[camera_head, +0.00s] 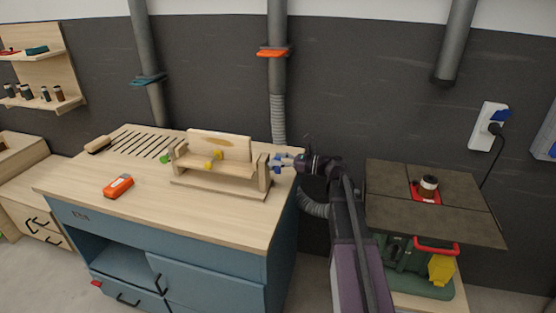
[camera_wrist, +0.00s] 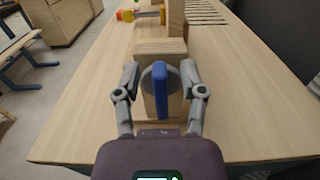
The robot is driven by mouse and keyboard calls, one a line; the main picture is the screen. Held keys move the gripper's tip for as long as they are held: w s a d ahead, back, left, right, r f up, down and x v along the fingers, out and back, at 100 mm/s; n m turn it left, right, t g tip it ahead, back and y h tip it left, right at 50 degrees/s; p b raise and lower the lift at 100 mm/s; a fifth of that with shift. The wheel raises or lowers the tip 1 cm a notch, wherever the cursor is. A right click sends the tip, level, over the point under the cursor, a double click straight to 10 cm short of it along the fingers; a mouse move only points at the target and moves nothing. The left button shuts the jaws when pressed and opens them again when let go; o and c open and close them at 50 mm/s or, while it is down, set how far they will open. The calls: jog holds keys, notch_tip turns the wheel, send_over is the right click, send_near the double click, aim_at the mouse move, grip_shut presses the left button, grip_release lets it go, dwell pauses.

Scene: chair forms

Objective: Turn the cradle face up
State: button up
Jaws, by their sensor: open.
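The wooden cradle (camera_head: 222,147) sits on the workbench, held between two end posts on a base board (camera_head: 220,186). In the wrist view, a blue handle (camera_wrist: 161,90) on a grey disc is fixed to the near end post. My gripper (camera_head: 281,162) is at the right end of the cradle. In the wrist view my gripper (camera_wrist: 161,75) is open, with one finger on each side of the blue handle and gaps visible. The cradle's far side is hidden.
The workbench (camera_head: 75,185) also holds an orange-red device (camera_head: 118,186), a brush (camera_head: 97,144) and a slotted area. A router table (camera_head: 440,217) stands to the right. Ducts (camera_head: 277,70) run down the wall behind.

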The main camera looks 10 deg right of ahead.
jog(key=shift+w+a, duration=0.1)
jog(key=shift+a, duration=0.15)
grip_shut()
jog(key=shift+a, duration=0.15)
dwell(0.4)
